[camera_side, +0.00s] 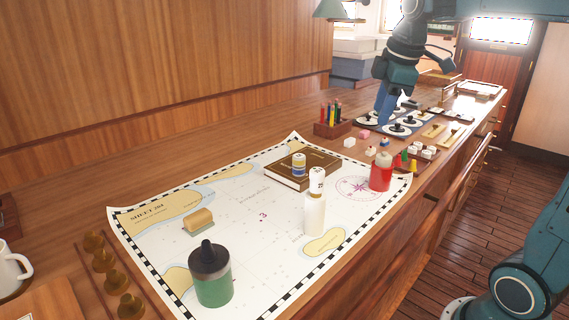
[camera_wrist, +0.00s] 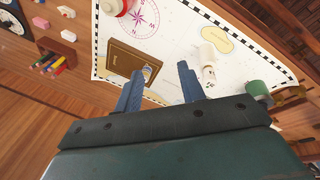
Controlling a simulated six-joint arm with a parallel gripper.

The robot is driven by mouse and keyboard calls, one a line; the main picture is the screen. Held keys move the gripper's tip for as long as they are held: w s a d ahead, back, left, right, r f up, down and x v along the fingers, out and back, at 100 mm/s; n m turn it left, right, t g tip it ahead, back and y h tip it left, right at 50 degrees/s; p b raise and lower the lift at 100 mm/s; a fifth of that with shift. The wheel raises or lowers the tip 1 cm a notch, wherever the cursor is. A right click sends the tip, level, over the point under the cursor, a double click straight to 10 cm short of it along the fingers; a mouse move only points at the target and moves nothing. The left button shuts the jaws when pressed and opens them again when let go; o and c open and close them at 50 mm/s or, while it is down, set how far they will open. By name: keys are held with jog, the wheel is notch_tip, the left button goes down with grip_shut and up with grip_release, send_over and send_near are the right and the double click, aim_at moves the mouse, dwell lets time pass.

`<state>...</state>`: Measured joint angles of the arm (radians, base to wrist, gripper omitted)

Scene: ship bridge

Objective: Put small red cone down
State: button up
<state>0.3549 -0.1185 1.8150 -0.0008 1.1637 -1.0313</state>
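I cannot make the red cone out in the wrist view. My gripper (camera_side: 383,112) hangs over the far part of the counter, up and left of the cones in the side view. In the wrist view my gripper (camera_wrist: 159,90) has its two blue fingers apart, with nothing held between them; the book and chart show beyond.
The chart (camera_side: 240,202) carries a brown book (camera_side: 290,178), a red bottle (camera_side: 381,176), a white bottle (camera_side: 314,213) and a green bottle (camera_side: 212,285). Bare counter lies behind the chart.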

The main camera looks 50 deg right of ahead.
jog(key=s+a+f+m+t, duration=0.1)
jog(key=s+a+f+m, duration=0.3)
jog(key=s+a, duration=0.2)
jog(key=s+a+f+m+t+y, duration=0.1)
jog(key=s+a+f+m, duration=0.2)
jog(key=s+a, duration=0.3)
jog(key=s+f, duration=0.1)
jog(key=s, duration=0.2)
jog(key=shift+s+a+m+t, duration=0.15)
jog(key=shift+s+m+t, duration=0.15)
jog(key=shift+m, duration=0.1)
jog(key=shift+o, duration=0.2)
jog(key=shift+w, duration=0.1)
